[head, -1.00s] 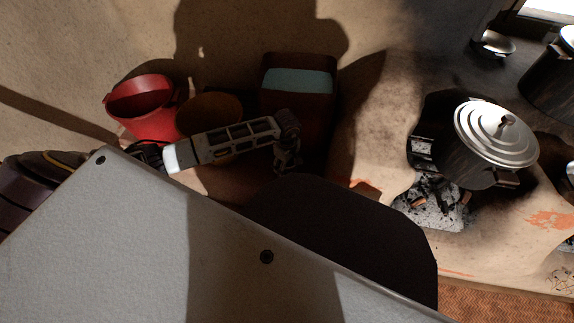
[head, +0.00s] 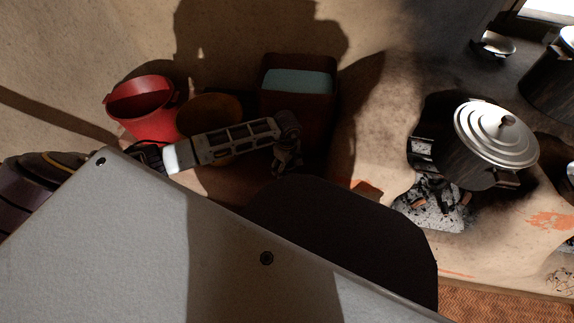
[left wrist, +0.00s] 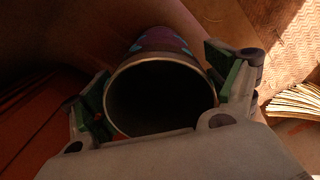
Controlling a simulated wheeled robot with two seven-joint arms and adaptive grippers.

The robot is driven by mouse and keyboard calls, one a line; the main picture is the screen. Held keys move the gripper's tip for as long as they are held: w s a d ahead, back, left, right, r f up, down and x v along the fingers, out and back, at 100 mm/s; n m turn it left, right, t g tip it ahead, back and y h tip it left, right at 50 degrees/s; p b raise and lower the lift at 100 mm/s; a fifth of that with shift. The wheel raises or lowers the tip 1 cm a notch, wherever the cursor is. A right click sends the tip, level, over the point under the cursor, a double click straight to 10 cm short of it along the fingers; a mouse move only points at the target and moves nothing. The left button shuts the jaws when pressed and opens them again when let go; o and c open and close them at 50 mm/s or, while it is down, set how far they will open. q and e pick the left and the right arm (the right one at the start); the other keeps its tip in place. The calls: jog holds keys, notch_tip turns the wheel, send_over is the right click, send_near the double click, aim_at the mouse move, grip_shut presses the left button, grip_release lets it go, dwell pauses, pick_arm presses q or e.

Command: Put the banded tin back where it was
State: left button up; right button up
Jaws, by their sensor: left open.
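The banded tin (left wrist: 160,42) shows in the left wrist view as a round can with a pale metal rim, a dark open mouth and purple and teal bands on its side. My left gripper (left wrist: 162,95) is open, with one finger on each side of the tin. I cannot tell whether the fingers touch it. In the head view my left gripper (head: 287,160) points down in front of a dark red container; I cannot make out the tin there. My right gripper is not in view.
The dark red container with a pale blue inside (head: 298,82), a red bucket (head: 140,105) and a brown round vessel (head: 207,108) stand close by, against the wall. A lidded pot (head: 490,150) sits on the hearth at right. A paper-like stack (left wrist: 295,100) lies right of the tin.

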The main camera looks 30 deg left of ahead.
pick_arm(q)
jog(key=shift+r, duration=0.1)
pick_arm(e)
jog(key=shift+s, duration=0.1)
pick_arm(q)
notch_tip(320, 180, up, 12)
jog(key=p, duration=0.4)
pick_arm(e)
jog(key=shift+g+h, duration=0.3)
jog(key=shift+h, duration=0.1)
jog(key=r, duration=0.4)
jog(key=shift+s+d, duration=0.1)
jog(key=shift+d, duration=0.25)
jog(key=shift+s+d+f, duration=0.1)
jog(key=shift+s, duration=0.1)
pick_arm(q)
jog(key=shift+s+d, duration=0.1)
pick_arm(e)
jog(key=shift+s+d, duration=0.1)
